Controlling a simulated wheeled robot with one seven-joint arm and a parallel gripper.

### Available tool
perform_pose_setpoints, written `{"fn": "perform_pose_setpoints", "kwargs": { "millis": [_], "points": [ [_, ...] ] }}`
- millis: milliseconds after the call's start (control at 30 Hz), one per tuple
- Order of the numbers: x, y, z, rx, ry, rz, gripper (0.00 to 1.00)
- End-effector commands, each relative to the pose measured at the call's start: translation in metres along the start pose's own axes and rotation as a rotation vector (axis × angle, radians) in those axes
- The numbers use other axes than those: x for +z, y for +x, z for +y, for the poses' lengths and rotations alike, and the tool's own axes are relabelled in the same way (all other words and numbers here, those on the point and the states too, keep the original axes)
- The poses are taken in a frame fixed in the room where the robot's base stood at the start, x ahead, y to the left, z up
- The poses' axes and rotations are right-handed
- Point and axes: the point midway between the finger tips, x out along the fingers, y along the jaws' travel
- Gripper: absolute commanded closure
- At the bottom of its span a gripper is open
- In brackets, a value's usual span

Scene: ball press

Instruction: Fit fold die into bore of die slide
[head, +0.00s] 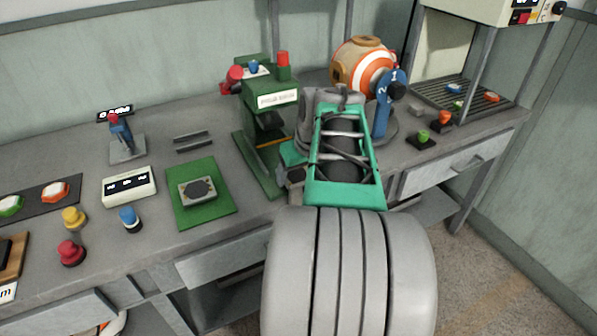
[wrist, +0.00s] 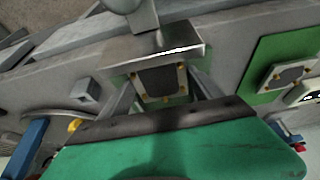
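The green press (head: 268,100) stands mid-bench, partly behind my arm. In the wrist view a square die-like piece (wrist: 160,82) with a dark face and yellow dots lies between my gripper's fingers (wrist: 162,88). I cannot tell whether the fingers press on it, or whether it is the fold die. A bright metal plate with a post and rounded knob (wrist: 157,48), perhaps the die slide, is just above it in that view. The bore is not visible. A similar square piece lies on a green mat (head: 222,204); it also shows in the wrist view (wrist: 285,76).
A blue numbered lever (head: 384,108) and an orange-striped ball (head: 362,64) stand right of the press. A small grey cube (wrist: 88,89) lies near the left finger. A white box (head: 129,186) and coloured buttons stand left of the mat. The bench's front edge is close.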

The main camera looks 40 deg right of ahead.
Motion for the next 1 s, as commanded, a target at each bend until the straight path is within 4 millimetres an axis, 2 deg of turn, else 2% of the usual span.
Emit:
{"fn": "perform_pose_setpoints", "kwargs": {
  "millis": [33,267,567,667,900,1000],
  "points": [
    [-0.001,-0.001,0.000,0.001,0.000,0.001,0.22],
    [0.000,-0.001,0.000,0.000,0.000,0.000,0.03],
    [0.000,-0.004,0.000,0.000,0.000,0.000,0.02],
    [-0.001,-0.019,0.001,0.002,0.001,0.002,0.02],
    [-0.001,-0.068,0.001,0.002,0.002,0.001,0.02],
    [-0.001,-0.077,0.000,0.000,0.000,0.000,0.02]
  ]
}}
